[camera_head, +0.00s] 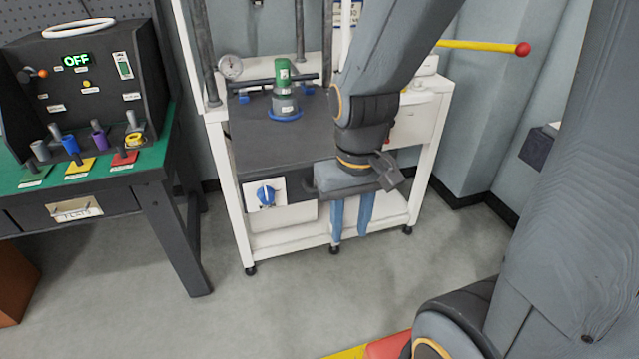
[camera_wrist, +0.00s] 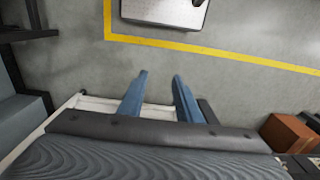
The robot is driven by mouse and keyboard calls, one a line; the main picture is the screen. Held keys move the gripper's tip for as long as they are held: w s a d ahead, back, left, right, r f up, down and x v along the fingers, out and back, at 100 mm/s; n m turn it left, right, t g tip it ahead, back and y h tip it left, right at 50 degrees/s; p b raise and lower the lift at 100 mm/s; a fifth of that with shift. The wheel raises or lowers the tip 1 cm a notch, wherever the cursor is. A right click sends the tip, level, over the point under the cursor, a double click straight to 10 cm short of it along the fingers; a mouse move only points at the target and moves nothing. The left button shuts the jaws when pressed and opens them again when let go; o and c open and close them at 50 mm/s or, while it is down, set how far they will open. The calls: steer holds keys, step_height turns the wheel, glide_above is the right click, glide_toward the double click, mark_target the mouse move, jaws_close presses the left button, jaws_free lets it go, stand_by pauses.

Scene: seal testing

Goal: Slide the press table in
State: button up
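The press table (camera_head: 262,148) is a dark grey slab in a white press frame (camera_head: 240,222). A grey and green fitting (camera_head: 284,92) with a blue ring at its base stands on it. Its front carries a white panel with a blue knob (camera_head: 266,195). My gripper (camera_head: 350,238) hangs at the front right of the press, fingers down. Its two blue fingers are apart with nothing between them, also in the wrist view (camera_wrist: 161,75). My wrist hides the right part of the table front. I cannot tell whether the gripper touches it.
A green-topped bench (camera_head: 150,170) with a control box (camera_head: 90,85) reading OFF stands at left. A yellow lever with a red ball (camera_head: 522,49) sticks out at the press's upper right. The floor in front is clear. A brown box (camera_wrist: 290,134) shows in the wrist view.

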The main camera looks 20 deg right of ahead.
steer(key=w+d+r+m+t+y+p, duration=0.2)
steer(key=w+d+r+m+y+p, duration=0.5)
steer(key=m, duration=1)
steer(key=shift+w+a+f+h+p, duration=0.6)
steer(key=shift+w+a+f+p, duration=0.05)
steer(key=shift+w+f+p, duration=0.35)
steer(key=shift+w+a+f+h+p, duration=0.65)
steer(key=shift+w+f+p, duration=0.2)
steer(key=shift+f+p, duration=0.1)
jaws_close()
